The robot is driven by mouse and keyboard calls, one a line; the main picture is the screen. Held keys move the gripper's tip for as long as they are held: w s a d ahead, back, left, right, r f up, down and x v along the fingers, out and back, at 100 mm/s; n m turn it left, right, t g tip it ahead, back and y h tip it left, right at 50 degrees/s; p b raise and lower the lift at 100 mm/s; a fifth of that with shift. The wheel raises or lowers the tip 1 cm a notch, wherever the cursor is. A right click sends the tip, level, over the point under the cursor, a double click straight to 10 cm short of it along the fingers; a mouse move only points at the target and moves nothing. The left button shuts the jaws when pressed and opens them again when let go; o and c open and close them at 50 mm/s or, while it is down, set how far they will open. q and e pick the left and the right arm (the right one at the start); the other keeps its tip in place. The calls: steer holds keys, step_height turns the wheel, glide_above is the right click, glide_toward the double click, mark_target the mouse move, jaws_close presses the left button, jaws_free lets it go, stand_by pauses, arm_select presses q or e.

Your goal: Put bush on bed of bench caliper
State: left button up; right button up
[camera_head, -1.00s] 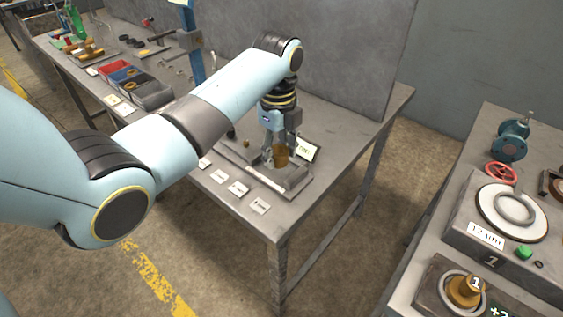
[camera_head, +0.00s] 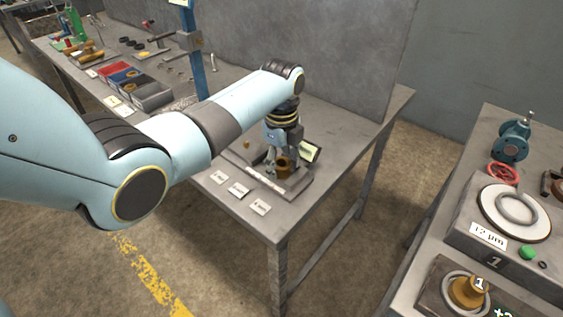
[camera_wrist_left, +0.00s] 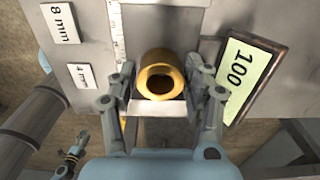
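The bush (camera_head: 284,166), a brass ring, is at the bench caliper (camera_head: 250,180) on the bench. In the left wrist view the bush (camera_wrist_left: 160,75) faces me with its dark hole, over the grey caliper bed. My left gripper (camera_head: 280,165) points down there, and in the left wrist view its fingers (camera_wrist_left: 160,72) are on both sides of the bush, close against it. Whether the bush touches the bed is hard to tell. The caliper's green display (camera_wrist_left: 242,75) reads 100.
Small white cards (camera_head: 238,189) lie along the bench's front edge. Red, blue and grey bins (camera_head: 150,94) and a blue post (camera_head: 191,60) are farther left.

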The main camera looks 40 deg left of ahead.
mark_target(282, 162)
arm_select(q)
steer(key=shift+o, duration=1.1)
step_height(282, 162, up, 12)
steer(key=shift+r+p, duration=0.2)
steer(key=shift+p, duration=0.2)
